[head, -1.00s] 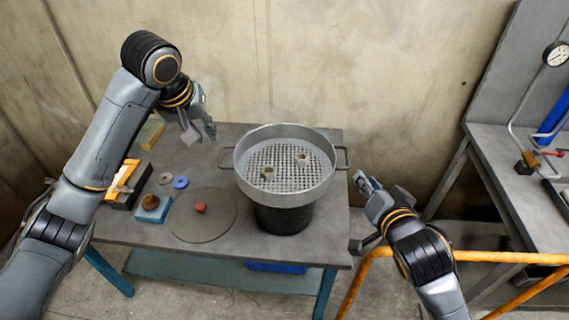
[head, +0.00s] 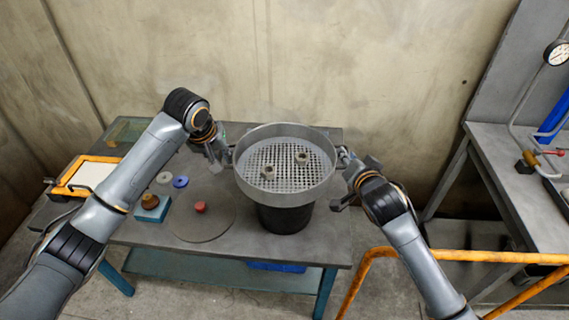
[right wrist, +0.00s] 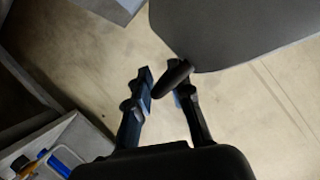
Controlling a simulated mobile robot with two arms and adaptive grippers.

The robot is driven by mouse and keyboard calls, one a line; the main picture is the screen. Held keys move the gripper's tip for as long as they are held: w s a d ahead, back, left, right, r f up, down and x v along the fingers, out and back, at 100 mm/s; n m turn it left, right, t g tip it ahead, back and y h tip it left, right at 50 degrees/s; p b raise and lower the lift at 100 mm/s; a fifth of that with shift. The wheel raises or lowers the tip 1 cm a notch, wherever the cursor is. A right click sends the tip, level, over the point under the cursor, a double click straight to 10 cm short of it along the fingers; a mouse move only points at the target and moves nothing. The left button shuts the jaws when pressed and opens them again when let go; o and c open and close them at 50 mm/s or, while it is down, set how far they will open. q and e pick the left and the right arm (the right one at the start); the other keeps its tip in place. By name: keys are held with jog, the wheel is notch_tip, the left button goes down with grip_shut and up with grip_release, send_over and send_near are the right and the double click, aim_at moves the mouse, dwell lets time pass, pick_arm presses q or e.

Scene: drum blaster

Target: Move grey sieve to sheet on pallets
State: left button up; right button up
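The grey sieve (head: 290,196) is a round metal pan with a perforated floor and two side handles. It sits level on top of a black drum (head: 284,219) on the workbench. Two small ring-like parts lie inside it. My left gripper (head: 226,157) is at the sieve's left handle, which it partly hides; its finger gap is unclear. My right gripper (head: 346,160) is at the right handle. In the right wrist view, the right gripper's fingers (right wrist: 164,86) stand apart with the dark handle (right wrist: 175,76) between them. I see no pallets or sheet.
The workbench (head: 232,252) holds a round lid with a red knob (head: 200,208), a blue block (head: 151,209), small discs and an orange-framed tray (head: 88,176). An orange rail (head: 480,257) stands at the front right. A second bench with a gauge (head: 556,53) is on the right.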

pick_arm(q)
grip_shut()
pick_arm(e)
grip_shut()
pick_arm(q)
jog(key=shift+w+r, duration=0.1)
jog(key=shift+r, duration=0.15)
pick_arm(e)
jog(key=shift+w+r, duration=0.1)
jog(key=shift+r, duration=0.2)
